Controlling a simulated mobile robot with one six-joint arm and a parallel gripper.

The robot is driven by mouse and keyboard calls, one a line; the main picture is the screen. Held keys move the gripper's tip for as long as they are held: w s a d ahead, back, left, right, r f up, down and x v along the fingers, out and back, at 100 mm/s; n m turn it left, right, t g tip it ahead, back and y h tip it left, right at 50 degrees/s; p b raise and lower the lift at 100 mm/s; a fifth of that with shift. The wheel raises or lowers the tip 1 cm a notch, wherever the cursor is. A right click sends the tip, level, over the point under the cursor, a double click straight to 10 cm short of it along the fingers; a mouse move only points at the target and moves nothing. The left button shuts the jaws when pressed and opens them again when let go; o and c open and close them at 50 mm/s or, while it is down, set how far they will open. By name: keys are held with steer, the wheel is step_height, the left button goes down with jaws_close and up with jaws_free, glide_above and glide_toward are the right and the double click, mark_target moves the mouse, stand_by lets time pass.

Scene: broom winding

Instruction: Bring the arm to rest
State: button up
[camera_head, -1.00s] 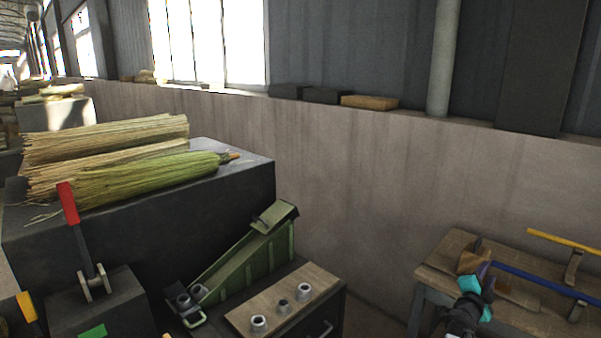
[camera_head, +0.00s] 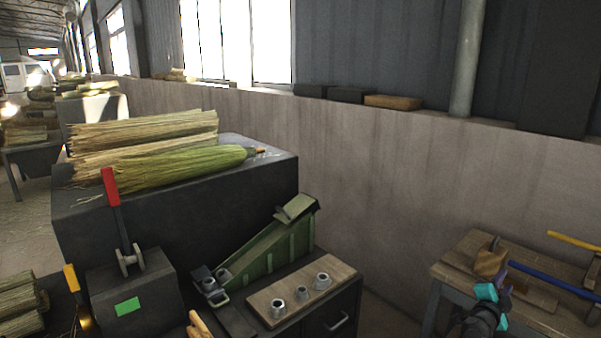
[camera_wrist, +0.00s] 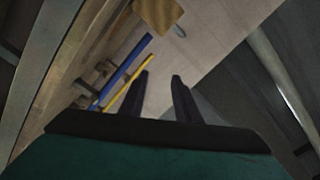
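My gripper (camera_head: 500,290), dark with teal parts, shows at the lower right of the head view, in front of the wooden bench (camera_head: 450,268). In the wrist view my gripper's (camera_wrist: 160,78) two dark fingers stand apart with nothing between them. The bench with a blue rod (camera_wrist: 122,72) and a yellow rod (camera_wrist: 128,76) lies to the left of the fingers there. A wooden block (camera_head: 490,260) sits on the bench just behind the gripper in the head view. Whether the gripper touches anything is hard to tell, but I see no contact.
Straw bundles (camera_head: 150,130) and a green broom bundle (camera_head: 180,167) lie on a dark cabinet. A red-handled lever (camera_head: 111,188), a green sloped device (camera_head: 262,250) and a board with metal cups (camera_head: 300,292) stand in front. The wall runs behind the bench.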

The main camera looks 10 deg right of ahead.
steer(key=w+a+f+n+t+y, duration=0.1)
steer(key=w+a+f+n+y, duration=0.2)
steer(key=w+a+f, duration=0.5)
steer(key=w+a+f+n+t+y, duration=0.2)
steer(key=w+a+f+n+y, duration=0.15)
steer(key=a+f, duration=0.85)
steer(key=s+a+f+n+g+y, duration=0.1)
steer(key=a+f+n+y, duration=0.15)
steer(key=a+f, duration=0.4)
steer(key=s+a+f+n+g+y, duration=0.1)
steer(key=a+f+n+y, duration=0.2)
steer(key=a, duration=0.7)
steer(key=s+a+f+n+g+y, duration=0.1)
steer(key=a+f+n+y, duration=0.1)
steer(key=a+f, duration=0.55)
steer(key=s+a+f+n+g+y, duration=0.2)
steer(key=s+a+f+n+g, duration=0.1)
steer(key=s+a+f, duration=0.4)
steer(key=s+a+f+n+g+y, duration=0.1)
steer(key=s+a+f+n+g, duration=0.15)
steer(key=s+a+f, duration=0.4)
steer(key=s+d+n+g+h, duration=0.1)
steer(key=s+g, duration=0.4)
steer(key=s, duration=0.7)
steer(key=s+d+r+n+g+h, duration=0.1)
steer(key=s+g, duration=0.4)
steer(key=s, duration=0.6)
steer(key=shift+s+d+r+n, duration=0.25)
steer(key=shift+s+d+n, duration=0.15)
steer(key=shift+d+n, duration=0.2)
